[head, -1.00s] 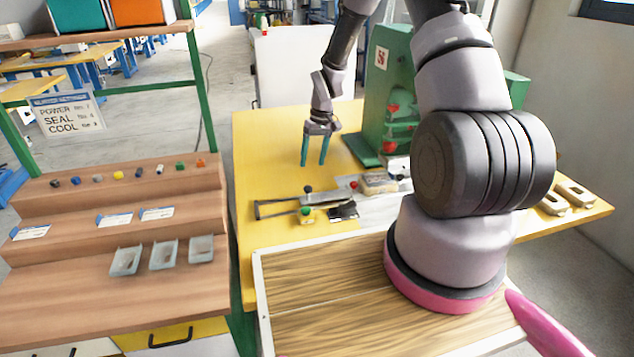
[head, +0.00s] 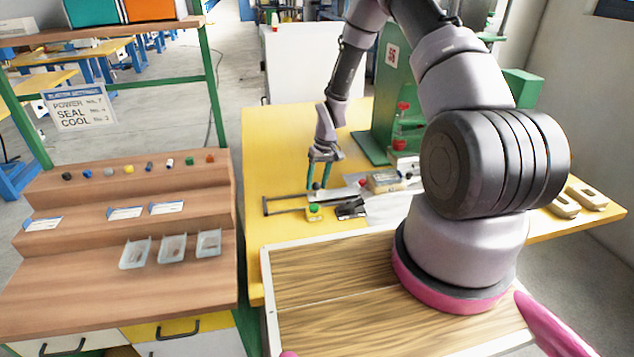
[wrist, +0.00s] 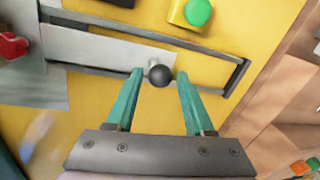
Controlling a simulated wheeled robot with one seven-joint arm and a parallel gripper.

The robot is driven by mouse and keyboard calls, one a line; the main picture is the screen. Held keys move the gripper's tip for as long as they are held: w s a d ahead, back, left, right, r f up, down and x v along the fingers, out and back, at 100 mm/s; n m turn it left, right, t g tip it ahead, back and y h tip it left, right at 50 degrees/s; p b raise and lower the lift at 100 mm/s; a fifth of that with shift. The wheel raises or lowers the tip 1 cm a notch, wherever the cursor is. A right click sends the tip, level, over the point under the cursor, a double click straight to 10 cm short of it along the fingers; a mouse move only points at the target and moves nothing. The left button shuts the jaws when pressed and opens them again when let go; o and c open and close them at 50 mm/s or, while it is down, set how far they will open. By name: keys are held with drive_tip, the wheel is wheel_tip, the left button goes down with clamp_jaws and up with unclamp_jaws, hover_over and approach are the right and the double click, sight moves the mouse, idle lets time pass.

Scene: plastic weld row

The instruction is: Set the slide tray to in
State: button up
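The slide tray (wrist: 100,50) is a flat pale metal plate between two dark rails on the yellow table. Its round black knob (wrist: 161,76) stands near the tray's end in the wrist view. The rail frame (head: 285,203) also shows in the head view, with its closed end at the left. My gripper (wrist: 158,72) is open, with its two teal fingers on either side of the knob and a gap on both sides. In the head view my gripper (head: 319,187) is low over the rail frame, and its fingers partly hide the knob.
A yellow box with a green button (head: 314,211) sits in front of the rails, beside a black device (head: 350,208). The green press (head: 385,110) stands behind, to the right. A stepped wooden rack (head: 130,200) with small parts and clear trays stands left.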

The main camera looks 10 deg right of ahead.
clamp_jaws()
idle(1.2)
